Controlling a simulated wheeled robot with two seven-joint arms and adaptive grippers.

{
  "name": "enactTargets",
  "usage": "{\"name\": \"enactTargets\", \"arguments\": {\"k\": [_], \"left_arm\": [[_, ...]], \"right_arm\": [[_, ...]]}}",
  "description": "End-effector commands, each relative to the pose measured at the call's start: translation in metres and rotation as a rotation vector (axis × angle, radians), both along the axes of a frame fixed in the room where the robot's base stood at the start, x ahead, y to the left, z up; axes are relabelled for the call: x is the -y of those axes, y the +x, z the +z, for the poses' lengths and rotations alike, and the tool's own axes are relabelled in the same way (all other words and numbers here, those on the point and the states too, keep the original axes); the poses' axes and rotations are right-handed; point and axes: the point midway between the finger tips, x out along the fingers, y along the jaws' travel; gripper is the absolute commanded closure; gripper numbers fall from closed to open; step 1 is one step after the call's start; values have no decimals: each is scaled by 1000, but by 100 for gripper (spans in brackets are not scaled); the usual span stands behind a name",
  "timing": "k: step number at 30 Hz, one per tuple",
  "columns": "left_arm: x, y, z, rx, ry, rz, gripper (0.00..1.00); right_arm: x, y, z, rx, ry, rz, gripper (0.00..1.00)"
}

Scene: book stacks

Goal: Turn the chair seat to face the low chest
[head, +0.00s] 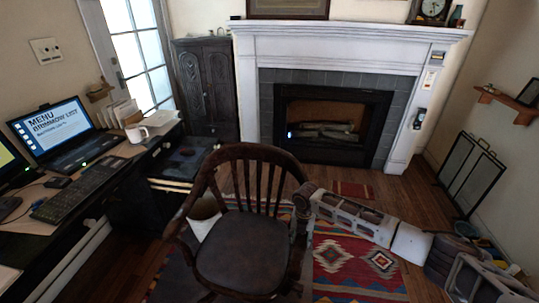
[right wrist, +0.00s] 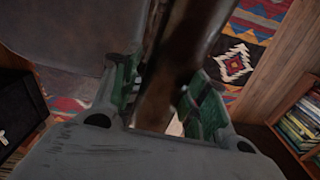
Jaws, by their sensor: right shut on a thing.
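The dark wooden chair (head: 240,258) stands in the middle of the head view. Its spindled back is toward the fireplace and its brown seat opens toward me. My right gripper (head: 303,198) is at the chair's right-hand armrest, its arm coming in from the right. In the right wrist view, the green-padded fingers (right wrist: 160,98) are shut on a brown wooden part of the chair (right wrist: 178,65). A low dark chest (head: 183,158) is behind and left of the chair, beside the desk. The chair partly hides the floor there. My left gripper is not in view.
A desk (head: 98,178) with a laptop (head: 62,133) and mug runs along the left. A tall carved cabinet (head: 206,90) and white fireplace (head: 350,47) stand behind. A patterned rug (head: 350,262) lies under and right of the chair. A folding screen (head: 470,175) stands right.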

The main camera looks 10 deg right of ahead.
Motion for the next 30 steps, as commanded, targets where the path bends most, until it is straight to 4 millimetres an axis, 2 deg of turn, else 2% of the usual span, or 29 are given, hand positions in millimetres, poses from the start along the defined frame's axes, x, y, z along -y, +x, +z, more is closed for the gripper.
{"name": "enactTargets", "arguments": {"k": [30], "left_arm": [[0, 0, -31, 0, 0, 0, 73]], "right_arm": [[22, 43, -1, -1, -2, 188, 80]]}}
